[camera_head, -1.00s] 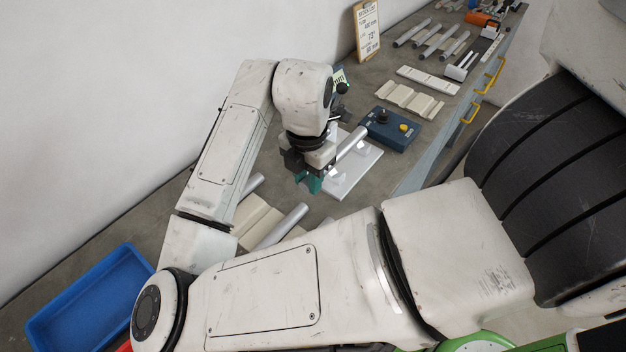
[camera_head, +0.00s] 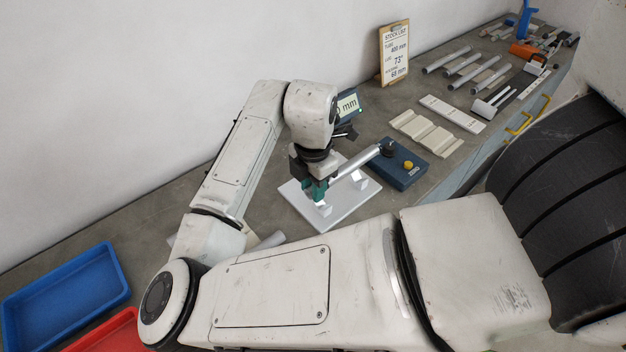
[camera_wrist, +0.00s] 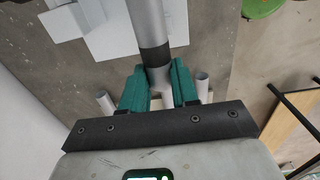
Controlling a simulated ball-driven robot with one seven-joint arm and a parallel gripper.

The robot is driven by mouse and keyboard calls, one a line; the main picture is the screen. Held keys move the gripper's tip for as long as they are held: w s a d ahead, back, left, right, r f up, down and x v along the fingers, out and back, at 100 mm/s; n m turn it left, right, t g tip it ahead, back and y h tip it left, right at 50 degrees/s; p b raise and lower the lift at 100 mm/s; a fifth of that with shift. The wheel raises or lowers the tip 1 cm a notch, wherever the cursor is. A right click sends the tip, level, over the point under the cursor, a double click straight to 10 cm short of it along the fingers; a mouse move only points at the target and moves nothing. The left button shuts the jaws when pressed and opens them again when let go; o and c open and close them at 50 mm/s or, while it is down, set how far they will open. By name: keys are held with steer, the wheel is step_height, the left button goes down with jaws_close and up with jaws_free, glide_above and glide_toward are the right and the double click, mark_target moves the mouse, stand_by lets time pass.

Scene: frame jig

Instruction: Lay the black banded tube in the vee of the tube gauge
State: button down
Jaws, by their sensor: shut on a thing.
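My gripper (camera_head: 317,190) is shut on the black banded tube. In the wrist view, the green fingers (camera_wrist: 159,90) close around the grey tube (camera_wrist: 146,22) just below its black band (camera_wrist: 155,56). In the head view, the tube (camera_head: 354,167) reaches from my gripper toward the upper right, its far end near a dark knob. The tube gauge has a pale plate (camera_head: 337,214) with white supports, and also shows in the wrist view (camera_wrist: 104,42). The tube is over the plate; I cannot tell whether it touches the vee, which is partly hidden. A display (camera_head: 347,105) reads partly "0 mm".
A blue box (camera_head: 407,178) with the knob and a yellow button stands right of the gauge. A ridged cream block (camera_head: 426,133) and several grey tubes lie farther back. A blue tray (camera_head: 65,298) and a red tray (camera_head: 108,335) are at lower left. My arm hides the near bench.

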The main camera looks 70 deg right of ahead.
step_height(320, 180, down, 4)
steer(key=b, duration=0.3)
steer(key=shift+f+b, duration=0.1)
steer(key=shift+b, duration=0.2)
steer(key=shift+f+b, duration=0.35)
steer(key=shift+f, duration=0.65)
steer(key=shift+f, duration=0.15)
steer(key=c, duration=0.8)
jaws_free()
step_height(320, 180, up, 11)
steer(key=shift+f, duration=0.15)
